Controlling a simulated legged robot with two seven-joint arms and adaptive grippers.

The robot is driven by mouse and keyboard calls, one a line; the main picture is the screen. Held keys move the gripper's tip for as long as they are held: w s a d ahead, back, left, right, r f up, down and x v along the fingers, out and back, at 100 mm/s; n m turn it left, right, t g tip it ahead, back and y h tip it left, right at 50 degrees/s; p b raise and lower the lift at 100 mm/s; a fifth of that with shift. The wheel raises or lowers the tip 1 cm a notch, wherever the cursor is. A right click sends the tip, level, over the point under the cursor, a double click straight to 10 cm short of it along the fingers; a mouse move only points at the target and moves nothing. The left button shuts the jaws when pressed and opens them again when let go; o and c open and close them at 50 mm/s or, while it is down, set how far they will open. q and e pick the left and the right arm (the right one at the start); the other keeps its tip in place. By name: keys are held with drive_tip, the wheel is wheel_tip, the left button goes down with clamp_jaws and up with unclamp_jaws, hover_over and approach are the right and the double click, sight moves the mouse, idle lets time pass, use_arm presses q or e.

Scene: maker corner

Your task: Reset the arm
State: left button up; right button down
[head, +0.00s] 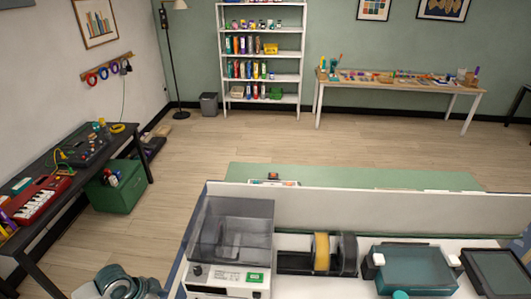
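Neither of my grippers shows in the head view. A grey rounded part with teal caps (122,284) at the bottom left looks like a link of my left arm; its gripper is out of the picture. A small teal piece (400,295) at the bottom edge, right of centre, may be part of my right arm, but too little shows to tell. No object that the task names can be picked out apart from my arms.
In front, a white bench holds a machine with a smoky clear lid (230,229), a holder with a yellow roll (321,252), a teal-lidded box (418,268) and a dark tray (499,272). A divider (380,207) stands behind. A dark table (62,168) is left; open floor lies beyond.

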use_arm(q)
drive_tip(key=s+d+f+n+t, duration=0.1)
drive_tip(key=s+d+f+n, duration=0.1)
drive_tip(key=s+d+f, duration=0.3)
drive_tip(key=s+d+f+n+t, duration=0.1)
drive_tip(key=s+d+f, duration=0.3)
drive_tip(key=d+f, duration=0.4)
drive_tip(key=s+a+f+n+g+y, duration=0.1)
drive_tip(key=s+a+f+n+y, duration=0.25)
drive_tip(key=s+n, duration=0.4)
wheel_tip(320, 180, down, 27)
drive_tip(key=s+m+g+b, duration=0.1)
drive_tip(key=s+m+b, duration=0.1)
drive_tip(key=b, duration=0.1)
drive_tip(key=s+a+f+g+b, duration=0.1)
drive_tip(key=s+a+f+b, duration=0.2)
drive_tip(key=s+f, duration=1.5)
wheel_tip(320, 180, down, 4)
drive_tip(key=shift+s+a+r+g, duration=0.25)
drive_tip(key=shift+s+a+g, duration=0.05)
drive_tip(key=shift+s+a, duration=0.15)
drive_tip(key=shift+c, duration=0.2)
